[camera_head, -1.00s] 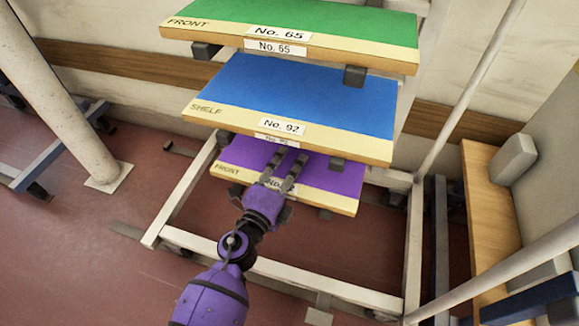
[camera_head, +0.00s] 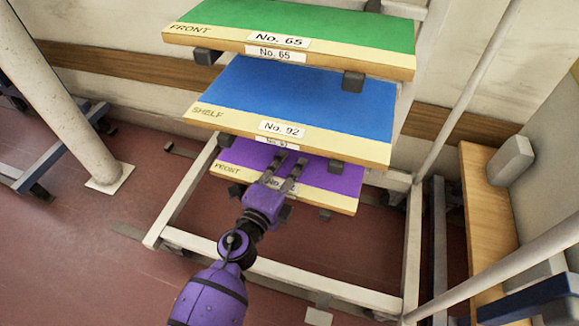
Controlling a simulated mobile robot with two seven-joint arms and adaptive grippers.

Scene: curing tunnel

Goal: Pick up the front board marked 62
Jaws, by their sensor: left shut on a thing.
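The purple board (camera_head: 335,181) lies lowest of three boards on the rack. Its pale front edge reads FRONT at the left. Its number label is mostly covered by my gripper, so I cannot read 62 on it. My left gripper (camera_head: 288,165) reaches in from below at the middle of this front edge and is shut on the board, with its fingers over the top face. The back of the purple board is hidden under the blue board. My right gripper is not in view.
The blue board (camera_head: 310,95), marked SHELF and No. 92, lies close above the purple one. The green board (camera_head: 340,25), marked FRONT and No. 65, is higher. The white rack frame (camera_head: 300,284) surrounds them. A wooden bench (camera_head: 488,215) stands at right.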

